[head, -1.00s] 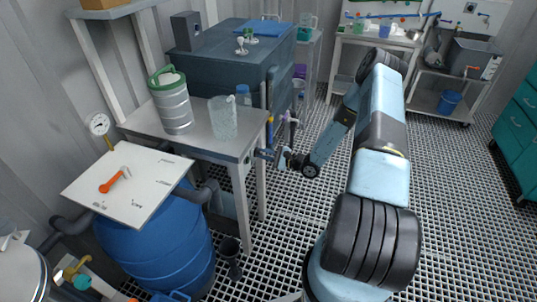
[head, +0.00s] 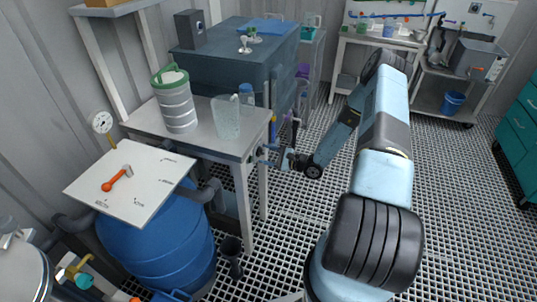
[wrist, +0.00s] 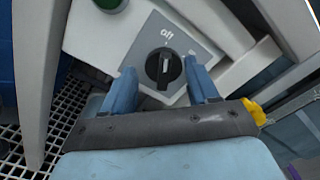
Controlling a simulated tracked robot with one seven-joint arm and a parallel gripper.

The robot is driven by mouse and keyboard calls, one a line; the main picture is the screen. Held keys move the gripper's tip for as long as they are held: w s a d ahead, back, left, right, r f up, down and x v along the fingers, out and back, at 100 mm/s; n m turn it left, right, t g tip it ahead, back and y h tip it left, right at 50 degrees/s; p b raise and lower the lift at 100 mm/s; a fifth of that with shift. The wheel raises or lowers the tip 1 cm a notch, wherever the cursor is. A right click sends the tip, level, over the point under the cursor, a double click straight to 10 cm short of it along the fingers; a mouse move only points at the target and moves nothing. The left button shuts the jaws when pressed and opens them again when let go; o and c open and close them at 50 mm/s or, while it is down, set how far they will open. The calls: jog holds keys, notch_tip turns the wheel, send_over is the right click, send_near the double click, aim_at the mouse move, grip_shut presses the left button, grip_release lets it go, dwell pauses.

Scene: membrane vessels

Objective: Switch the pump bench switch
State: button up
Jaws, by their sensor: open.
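The switch is a black round knob (wrist: 164,68) on a grey plate marked "off" in the wrist view. Its raised grip runs up and down in that picture, with one end towards the lettering. My gripper (wrist: 158,66) is open, with one blue finger on each side of the knob and a gap showing on both sides. Whether the fingertips reach past the knob's face, I cannot tell. In the head view my gripper (head: 268,155) is at the right front leg of the steel bench (head: 205,141), just below its top. The knob is too small to make out there.
A ribbed canister (head: 176,103) and a clear jug (head: 228,121) stand on the bench. A blue barrel (head: 160,245) with a white board (head: 135,180) stands in front. A green round part (wrist: 108,4) sits above left of the knob. Grated floor lies open to the right.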

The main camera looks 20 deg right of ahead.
jog(key=shift+o, duration=1.2)
jog(key=v, duration=1.3)
jog(key=shift+d, duration=0.3)
jog(key=shift+s+r, duration=0.1)
jog(key=shift+r, duration=0.1)
jog(key=s+a+r+n+g+h, duration=0.2)
jog(key=a+r+n+g, duration=0.15)
jog(key=r, duration=0.65)
jog(key=s+a+r+n+g+h, duration=0.1)
jog(key=s+a+r+n+g, duration=0.25)
jog(key=r, duration=0.55)
jog(key=s+a+r+n+g+h, duration=0.15)
jog(key=r+n+g, duration=0.25)
jog(key=r, duration=0.6)
jog(key=s+a+r+n+t+h, duration=0.1)
jog(key=s+r+n+t+h, duration=0.4)
jog(key=s+r, duration=1.6)
jog(key=shift+r+t+h, duration=0.45)
jog(key=shift+t+h, duration=0.05)
jog(key=shift+h, duration=2.05)
jog(key=shift+s+a, duration=0.1)
jog(key=shift+s, duration=0.05)
